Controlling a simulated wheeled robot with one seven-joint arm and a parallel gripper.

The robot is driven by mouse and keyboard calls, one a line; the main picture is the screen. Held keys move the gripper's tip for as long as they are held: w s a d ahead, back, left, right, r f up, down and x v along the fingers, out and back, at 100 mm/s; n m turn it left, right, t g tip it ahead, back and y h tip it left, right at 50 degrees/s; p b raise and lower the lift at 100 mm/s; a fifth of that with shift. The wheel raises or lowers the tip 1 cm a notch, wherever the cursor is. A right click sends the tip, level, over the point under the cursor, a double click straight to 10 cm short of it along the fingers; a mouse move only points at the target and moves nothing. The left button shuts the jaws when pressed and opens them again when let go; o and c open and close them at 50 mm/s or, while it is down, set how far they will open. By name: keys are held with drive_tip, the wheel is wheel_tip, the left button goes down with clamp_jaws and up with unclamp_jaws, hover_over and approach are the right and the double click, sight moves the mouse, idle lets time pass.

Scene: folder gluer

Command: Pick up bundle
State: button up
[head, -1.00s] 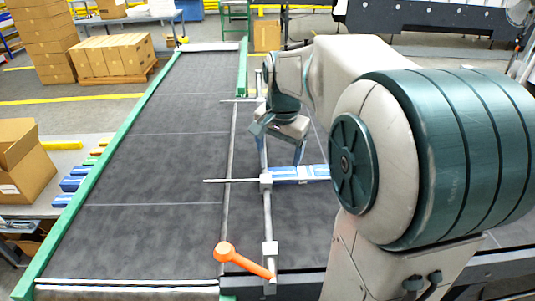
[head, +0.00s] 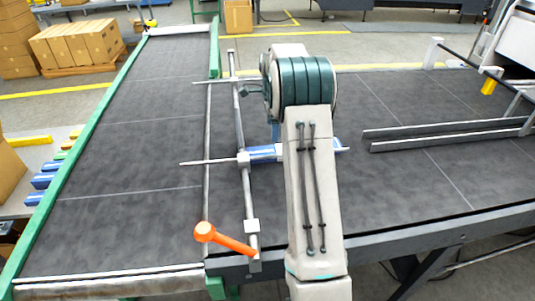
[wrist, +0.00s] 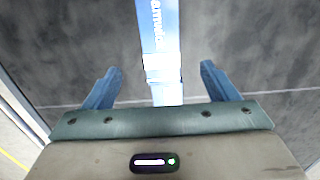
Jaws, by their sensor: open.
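The bundle (head: 263,153) is a long, flat blue-and-white stack lying on the dark belt, against the guide rail in the head view. My arm hides its middle, and a bit of its right end shows beyond the arm. In the wrist view the bundle (wrist: 158,38) runs from the top edge down between my fingers. My gripper (wrist: 160,68) is open, with one blue finger on each side of the bundle's near end and a gap on both sides. I cannot tell the height of the fingers above the belt. In the head view my arm mostly hides the gripper.
A metal guide rail (head: 243,190) with rods and an orange handle (head: 225,240) stands left of the arm. Two long metal bars (head: 445,133) lie over the belt at the right. A wide dark belt (head: 130,150) at the left is clear.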

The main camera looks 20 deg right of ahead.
hover_over(271, 150)
wheel_tip(271, 150, down, 5)
drive_tip(key=shift+s+d+f+p, duration=0.1)
drive_tip(key=shift+d+p, duration=0.05)
drive_tip(key=shift+p, duration=0.2)
drive_tip(key=shift+a+f+p, duration=0.2)
drive_tip(key=shift+f+p, duration=0.85)
drive_tip(key=shift+f, duration=1.7)
drive_tip(key=c, duration=1.1)
